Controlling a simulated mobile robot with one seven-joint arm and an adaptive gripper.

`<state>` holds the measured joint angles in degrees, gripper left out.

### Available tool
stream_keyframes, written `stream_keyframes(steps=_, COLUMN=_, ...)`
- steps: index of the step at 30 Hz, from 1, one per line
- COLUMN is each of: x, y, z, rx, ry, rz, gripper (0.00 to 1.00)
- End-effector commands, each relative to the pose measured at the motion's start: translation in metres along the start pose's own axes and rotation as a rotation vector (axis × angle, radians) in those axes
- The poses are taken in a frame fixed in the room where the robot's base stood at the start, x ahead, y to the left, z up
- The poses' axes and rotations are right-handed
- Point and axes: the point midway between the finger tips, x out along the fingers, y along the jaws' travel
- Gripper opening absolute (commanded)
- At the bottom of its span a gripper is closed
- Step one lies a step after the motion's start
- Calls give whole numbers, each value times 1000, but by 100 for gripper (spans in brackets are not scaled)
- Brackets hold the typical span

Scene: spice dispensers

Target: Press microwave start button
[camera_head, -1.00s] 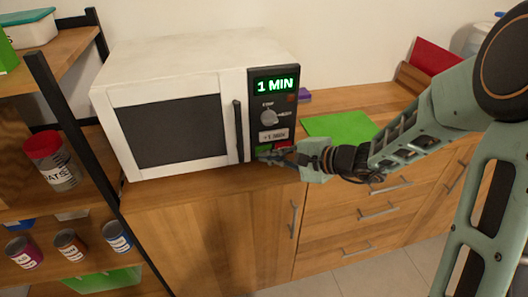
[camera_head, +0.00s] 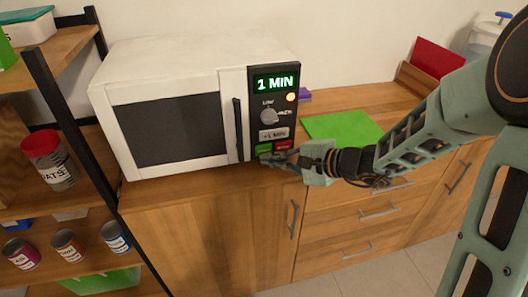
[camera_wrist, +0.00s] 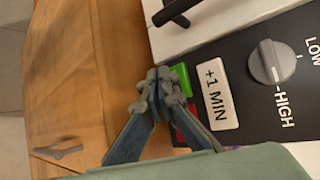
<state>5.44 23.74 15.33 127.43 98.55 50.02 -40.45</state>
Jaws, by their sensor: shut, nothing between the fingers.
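The white microwave (camera_head: 165,80) stands on the wooden counter with its door closed. Its black panel (camera_head: 258,118) shows a green "1 MIN" display (camera_head: 276,83), and a round indicator (camera_head: 291,97) glows orange. At the panel's lower end are the green button (camera_head: 264,149), which I take as start, and a red button (camera_head: 281,145). Both also show in the wrist view, the green one (camera_wrist: 181,77) partly behind my fingers. My gripper (camera_head: 268,158) is shut and empty, its tips just in front of the green button. I cannot tell whether they touch it.
The panel also has a knob (camera_head: 269,116) and a white "+1 MIN" button (camera_head: 273,134). The vertical door handle (camera_head: 238,130) is close to my fingertips. A green mat (camera_head: 343,127) lies to the right. A shelf with jars (camera_head: 48,160) stands at left.

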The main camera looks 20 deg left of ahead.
Motion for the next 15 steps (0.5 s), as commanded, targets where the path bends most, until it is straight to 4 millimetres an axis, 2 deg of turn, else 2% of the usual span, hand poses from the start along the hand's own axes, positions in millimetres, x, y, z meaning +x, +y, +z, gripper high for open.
stream_keyframes(steps=7, x=-2, y=1, z=1, rx=0, ry=0, rz=0, gripper=0)
stream_keyframes(steps=15, x=-19, y=15, z=14, rx=-1, ry=1, rz=0, gripper=0)
